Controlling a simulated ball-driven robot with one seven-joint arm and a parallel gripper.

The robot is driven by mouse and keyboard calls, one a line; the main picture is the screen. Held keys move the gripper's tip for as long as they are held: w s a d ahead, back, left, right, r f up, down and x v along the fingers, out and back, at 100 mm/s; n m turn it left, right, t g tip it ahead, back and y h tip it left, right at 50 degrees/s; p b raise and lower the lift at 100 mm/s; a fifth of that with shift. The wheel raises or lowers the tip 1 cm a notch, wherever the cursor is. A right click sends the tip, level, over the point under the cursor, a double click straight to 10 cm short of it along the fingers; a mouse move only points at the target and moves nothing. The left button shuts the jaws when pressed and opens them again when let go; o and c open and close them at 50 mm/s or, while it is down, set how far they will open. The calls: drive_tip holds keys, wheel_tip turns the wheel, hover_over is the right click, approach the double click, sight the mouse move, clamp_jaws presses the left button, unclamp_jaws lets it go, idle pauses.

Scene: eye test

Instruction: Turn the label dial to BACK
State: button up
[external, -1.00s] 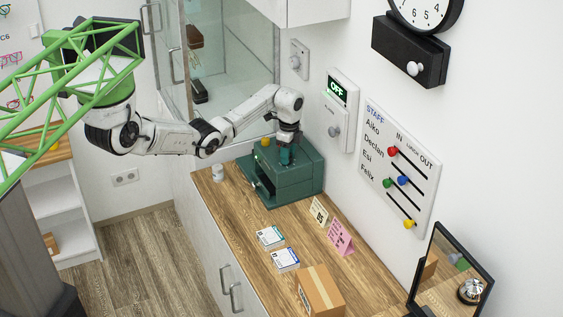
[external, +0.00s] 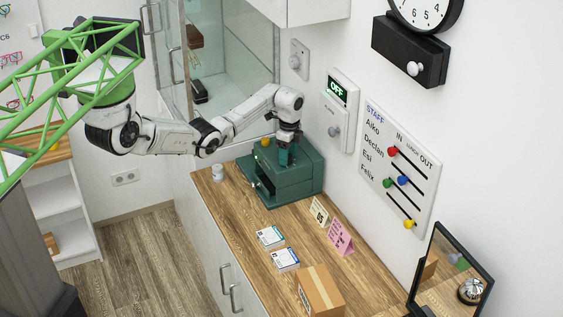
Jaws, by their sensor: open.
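A dark green box-shaped machine (external: 292,183) with an opening in its front stands at the back of the wooden counter. A small yellow knob (external: 265,142) shows on its top left. My gripper (external: 285,158) points down at the top of the machine, right of the yellow knob. It is open, but its fingertips are small in the view, and I cannot tell whether they touch anything. I cannot make out the label dial or any BACK marking; the gripper may cover it.
The counter (external: 236,205) also bears a small white cylinder (external: 218,173), label stacks (external: 270,237), a pink card (external: 340,238) and a cardboard box (external: 319,290). On the right wall are an OFF sign panel (external: 338,113) and a staff board (external: 425,167). A glass cabinet (external: 235,70) stands behind.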

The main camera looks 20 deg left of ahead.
drive_tip(key=shift+r, duration=0.1)
wheel_tip(320, 180, up, 11)
drive_tip(key=b, duration=0.2)
drive_tip(key=shift+w+f, duration=0.2)
drive_tip(key=shift+w, duration=0.1)
idle(0.4)
